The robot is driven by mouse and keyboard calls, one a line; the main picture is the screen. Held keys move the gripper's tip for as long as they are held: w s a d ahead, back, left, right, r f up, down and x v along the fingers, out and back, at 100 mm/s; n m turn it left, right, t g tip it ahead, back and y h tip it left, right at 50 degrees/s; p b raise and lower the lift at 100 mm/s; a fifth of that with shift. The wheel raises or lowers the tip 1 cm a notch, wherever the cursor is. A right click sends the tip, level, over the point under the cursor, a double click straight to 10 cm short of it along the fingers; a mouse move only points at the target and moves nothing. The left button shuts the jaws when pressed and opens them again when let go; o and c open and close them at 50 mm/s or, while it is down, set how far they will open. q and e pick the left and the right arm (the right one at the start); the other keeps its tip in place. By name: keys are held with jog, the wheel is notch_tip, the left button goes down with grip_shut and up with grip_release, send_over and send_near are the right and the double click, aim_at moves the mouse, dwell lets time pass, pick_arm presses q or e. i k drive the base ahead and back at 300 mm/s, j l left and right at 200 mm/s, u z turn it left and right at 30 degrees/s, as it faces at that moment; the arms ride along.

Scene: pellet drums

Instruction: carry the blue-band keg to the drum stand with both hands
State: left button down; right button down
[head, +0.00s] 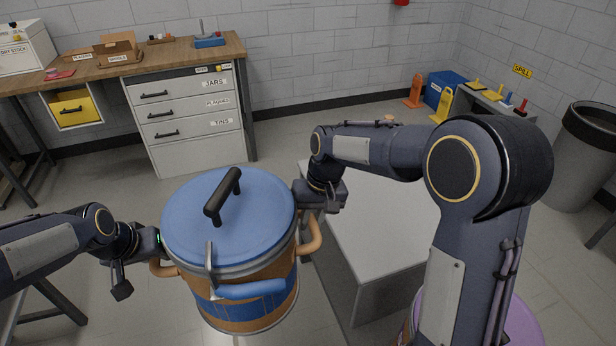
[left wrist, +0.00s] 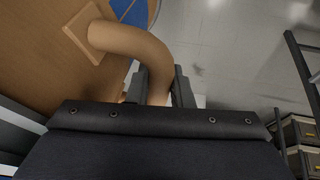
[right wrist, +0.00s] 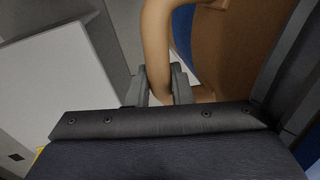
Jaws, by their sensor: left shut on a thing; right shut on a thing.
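The blue-band keg (head: 275,275) is brown with a blue band, a blue lid (head: 190,215) with a black bar handle, and a metal clasp at the front. It hangs upright between my two grippers. My left gripper (head: 155,248) is shut on the keg's left side handle, which shows between the jaws in the left wrist view (left wrist: 155,88). My right gripper (head: 305,215) is shut on the right side handle, also seen in the right wrist view (right wrist: 162,85). A low light-grey platform (head: 385,235), possibly the drum stand, is right of the keg, partly hidden by my right arm.
A workbench with drawers (head: 190,115) stands at the back left. A pinkish-purple lidded drum (head: 520,325) is at the lower right, mostly behind my right arm. A grey bin (head: 585,150) stands far right. A low shelf (head: 490,105) is at the back right. Open floor lies behind the keg.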

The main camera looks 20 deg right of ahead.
aim_at(376, 214)
jog(key=i, duration=1.15)
jog(key=i+z, duration=0.15)
jog(key=i, duration=0.3)
jog(key=i+j+z, duration=0.15)
jog(key=i, duration=0.25)
jog(key=z, duration=2.5)
